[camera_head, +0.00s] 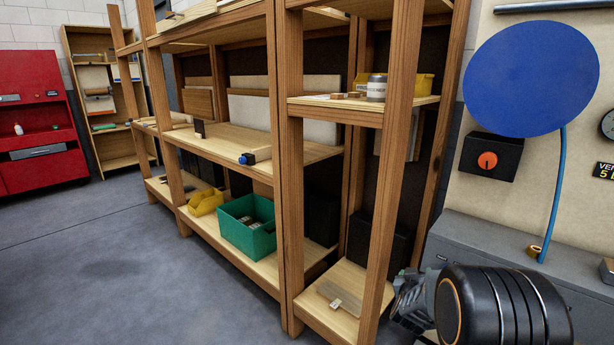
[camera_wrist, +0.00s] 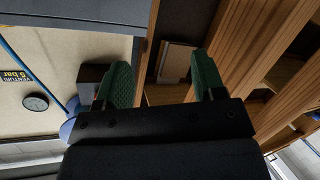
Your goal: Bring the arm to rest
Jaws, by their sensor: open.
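My gripper shows in the wrist view (camera_wrist: 160,85) with its two green fingers apart and nothing between them. Behind the gap, the wrist view shows wooden shelf posts and a pale panel (camera_wrist: 176,62). In the head view, my black arm fills the lower right, in front of the grey cabinet and beside the right end of the shelf; the fingertips are not clearly seen there. The wrist view seems turned over, since the gauge sign reads upside down.
A wooden shelf (camera_head: 291,180) stands close to my arm, with a green bin (camera_head: 245,238) and a yellow bin (camera_head: 205,202) on its low board. A grey cabinet (camera_head: 480,245) and blue disc (camera_head: 531,78) are at right. The floor (camera_head: 110,270) at left is clear.

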